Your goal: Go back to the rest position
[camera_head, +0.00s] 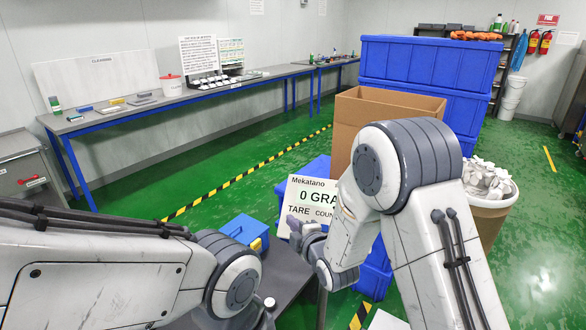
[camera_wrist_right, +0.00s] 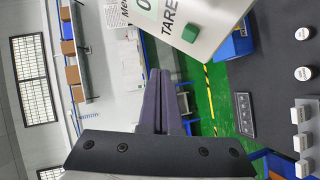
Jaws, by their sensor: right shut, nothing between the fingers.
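My right gripper (camera_head: 298,232) is in front of the white scale display (camera_head: 312,195), which reads "Mekatano", "0 GRA" and "TARE"; my right arm covers its right part. In the right wrist view the two dark fingers of this gripper (camera_wrist_right: 162,85) are together with nothing between them, and the display (camera_wrist_right: 190,28) is close at the upper right. I cannot tell whether they touch. My left arm comes in from the left, bent at the bottom of the head view; its gripper is out of the picture.
A dark tabletop (camera_head: 287,272) with a small blue bin (camera_head: 238,229) lies below the arms. A cardboard box (camera_head: 378,106), stacked blue crates (camera_head: 425,64) and a drum of white pieces (camera_head: 490,222) stand behind and right. White knobs (camera_wrist_right: 303,73) show in the wrist view.

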